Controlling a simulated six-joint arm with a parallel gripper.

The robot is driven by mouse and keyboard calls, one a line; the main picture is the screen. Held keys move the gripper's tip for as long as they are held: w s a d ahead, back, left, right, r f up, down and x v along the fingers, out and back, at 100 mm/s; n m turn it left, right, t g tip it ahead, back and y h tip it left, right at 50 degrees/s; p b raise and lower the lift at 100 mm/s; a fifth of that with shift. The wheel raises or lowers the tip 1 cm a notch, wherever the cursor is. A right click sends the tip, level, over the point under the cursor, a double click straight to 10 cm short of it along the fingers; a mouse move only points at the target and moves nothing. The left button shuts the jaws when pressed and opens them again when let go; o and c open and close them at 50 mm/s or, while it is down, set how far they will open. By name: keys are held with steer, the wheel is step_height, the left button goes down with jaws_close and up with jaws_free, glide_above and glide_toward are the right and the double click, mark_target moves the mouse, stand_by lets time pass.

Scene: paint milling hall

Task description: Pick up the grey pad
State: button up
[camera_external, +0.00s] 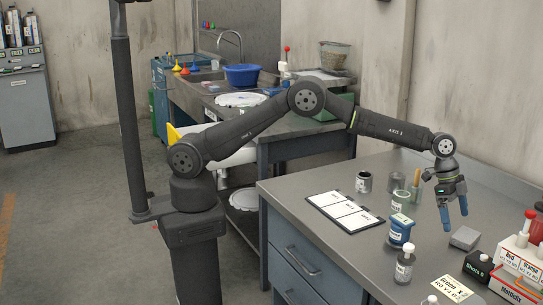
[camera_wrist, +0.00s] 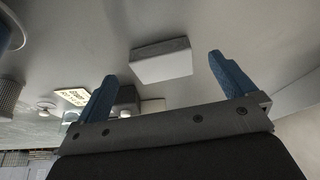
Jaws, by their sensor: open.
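The grey pad (camera_external: 464,238) is a small light-grey block lying flat on the grey bench top, right of the middle of the bench. In the wrist view the pad (camera_wrist: 161,60) shows whole, ahead of the fingers and between their lines. My gripper (camera_external: 454,219) has two blue fingers pointing down, above the bench and a little behind and left of the pad. In the wrist view my gripper (camera_wrist: 165,84) is open, with nothing between its fingers. The pad is apart from both fingers.
Left of my gripper stand a blue-labelled tub (camera_external: 401,230), a green-banded can (camera_external: 400,200) and a white bottle (camera_external: 404,264). A white chart (camera_external: 345,210) lies further left.

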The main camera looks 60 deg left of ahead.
mark_target(459, 232)
steer(key=x, duration=0.4)
steer(key=shift+d, duration=0.1)
steer(key=c, duration=0.9)
steer(key=shift+r, duration=0.15)
